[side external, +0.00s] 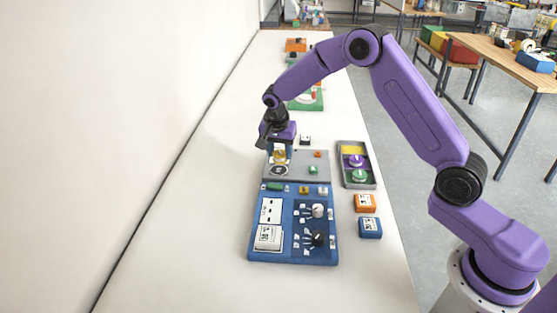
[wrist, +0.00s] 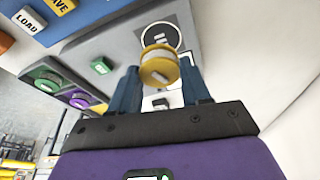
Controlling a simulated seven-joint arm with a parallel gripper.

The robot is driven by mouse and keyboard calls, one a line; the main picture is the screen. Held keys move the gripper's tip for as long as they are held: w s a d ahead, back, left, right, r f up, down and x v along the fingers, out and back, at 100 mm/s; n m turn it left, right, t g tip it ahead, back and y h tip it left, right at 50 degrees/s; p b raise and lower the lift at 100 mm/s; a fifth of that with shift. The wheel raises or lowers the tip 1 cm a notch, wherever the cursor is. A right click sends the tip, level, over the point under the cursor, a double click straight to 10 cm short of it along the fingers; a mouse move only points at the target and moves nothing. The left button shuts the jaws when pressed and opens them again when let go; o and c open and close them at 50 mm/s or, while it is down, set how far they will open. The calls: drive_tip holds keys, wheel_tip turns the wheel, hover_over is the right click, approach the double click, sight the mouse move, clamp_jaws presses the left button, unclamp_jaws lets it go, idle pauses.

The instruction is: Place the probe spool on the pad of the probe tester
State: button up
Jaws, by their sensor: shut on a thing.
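A yellow spool with a pale middle (wrist: 158,68), which I take to be the probe spool, is held between the two blue fingers of my gripper (wrist: 160,88). It also shows in the side view (side external: 279,157). The probe tester (side external: 257,242) is a blue panel with a grey upper part. Its pad is a dark round mark with white lettering (side external: 279,170), and it also shows in the wrist view (wrist: 160,36). The spool is close to the pad and partly overlaps it in the wrist view. I cannot tell the height of the gap.
A grey tray (side external: 374,183) right of the tester holds a purple spool (side external: 356,161) and a green spool (side external: 359,175); its yellow compartment looks empty. Orange (side external: 365,203) and blue (side external: 370,227) blocks stand below it. The white table is clear on the left.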

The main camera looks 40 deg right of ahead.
sight(278, 154)
drive_tip(key=shift+w+f, duration=0.3)
drive_tip(key=shift+f, duration=1.6)
drive_tip(key=shift+f, duration=0.15)
drive_tip(key=o, duration=1.1)
drive_tip(key=shift+c, duration=0.2)
